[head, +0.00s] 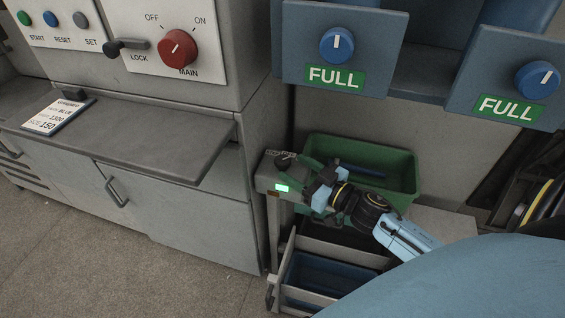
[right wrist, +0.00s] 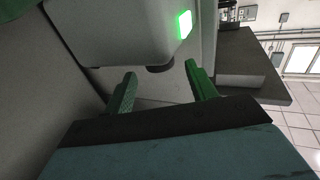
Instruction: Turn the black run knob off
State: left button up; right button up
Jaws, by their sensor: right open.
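A grey box (head: 267,177) with a lit green lamp (head: 281,187) stands at the end of the cart, low in the middle of the head view. In the right wrist view the box (right wrist: 130,35) is close, its green lamp (right wrist: 185,25) lit. A dark round knob (right wrist: 160,68) shows at the box's edge, small and partly in shadow; its pointer cannot be read. My right gripper (head: 306,186) is open beside the box. In the right wrist view its two green fingers (right wrist: 160,73) lie either side of the knob, apparently without touching it. My left gripper is not in view.
A green bin (head: 405,165) stands right behind the right gripper, with a blue bin (head: 325,275) below. A grey cabinet with a shelf (head: 150,145) is at left, under a red MAIN knob (head: 178,48). Blue FULL knobs (head: 337,44) are above. Floor at lower left is clear.

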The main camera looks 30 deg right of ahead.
aim_at(289, 165)
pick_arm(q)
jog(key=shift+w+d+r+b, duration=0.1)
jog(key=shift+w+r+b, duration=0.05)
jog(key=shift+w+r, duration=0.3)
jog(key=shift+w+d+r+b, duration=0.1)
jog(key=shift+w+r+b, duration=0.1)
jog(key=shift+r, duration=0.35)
pick_arm(e)
jog(key=shift+x, duration=2.55)
jog(key=c, duration=0.9)
